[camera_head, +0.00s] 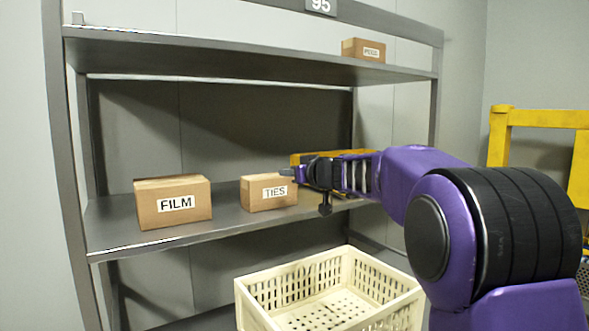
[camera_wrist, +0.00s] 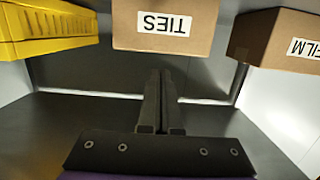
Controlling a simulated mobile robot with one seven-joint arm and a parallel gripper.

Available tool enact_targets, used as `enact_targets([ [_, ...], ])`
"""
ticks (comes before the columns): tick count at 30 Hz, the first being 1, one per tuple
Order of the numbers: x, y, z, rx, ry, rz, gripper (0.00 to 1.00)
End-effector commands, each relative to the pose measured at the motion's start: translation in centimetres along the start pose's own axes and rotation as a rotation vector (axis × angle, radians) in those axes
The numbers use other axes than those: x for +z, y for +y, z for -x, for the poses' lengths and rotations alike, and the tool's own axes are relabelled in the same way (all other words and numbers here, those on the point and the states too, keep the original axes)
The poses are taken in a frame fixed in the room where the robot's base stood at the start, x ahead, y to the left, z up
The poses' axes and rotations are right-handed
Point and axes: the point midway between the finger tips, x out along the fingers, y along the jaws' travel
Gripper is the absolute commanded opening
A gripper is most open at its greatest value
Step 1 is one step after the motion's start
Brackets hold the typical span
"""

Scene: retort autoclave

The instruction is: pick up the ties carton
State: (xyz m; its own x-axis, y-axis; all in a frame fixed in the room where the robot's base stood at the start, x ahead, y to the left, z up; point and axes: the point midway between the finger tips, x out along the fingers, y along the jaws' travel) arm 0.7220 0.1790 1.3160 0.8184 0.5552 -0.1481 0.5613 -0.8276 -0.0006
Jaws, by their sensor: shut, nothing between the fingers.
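The ties carton (camera_head: 262,200) is a small brown box with a white TIES label. It sits on the middle shelf between the film carton and a yellow item. In the wrist view the ties carton (camera_wrist: 165,15) appears upside down at the top centre, beyond the fingertips. My gripper (camera_head: 288,171) is at the right side of the ties carton in the head view, near its upper right corner. In the wrist view my gripper (camera_wrist: 160,78) has its two fingers together with nothing between them. I cannot tell whether the fingertips touch the carton.
The film carton (camera_head: 172,203) stands left of the ties carton, with a gap. A yellow item (camera_head: 297,160) lies behind my gripper. The upper shelf (camera_head: 220,58) holds another small carton (camera_head: 363,50). An empty cream crate (camera_head: 262,310) stands below in front.

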Motion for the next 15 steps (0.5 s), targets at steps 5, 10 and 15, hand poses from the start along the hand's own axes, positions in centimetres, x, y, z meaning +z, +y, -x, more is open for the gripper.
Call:
enact_targets([
  [5,-0.9,0.1,-3.4,0.000,-0.003,0.000,0.00],
  [10,-1.3,0.0,-6.2,0.001,-0.003,0.000,0.00],
  [15,0.4,0.1,-7.0,0.002,-0.002,-0.001,0.00],
])
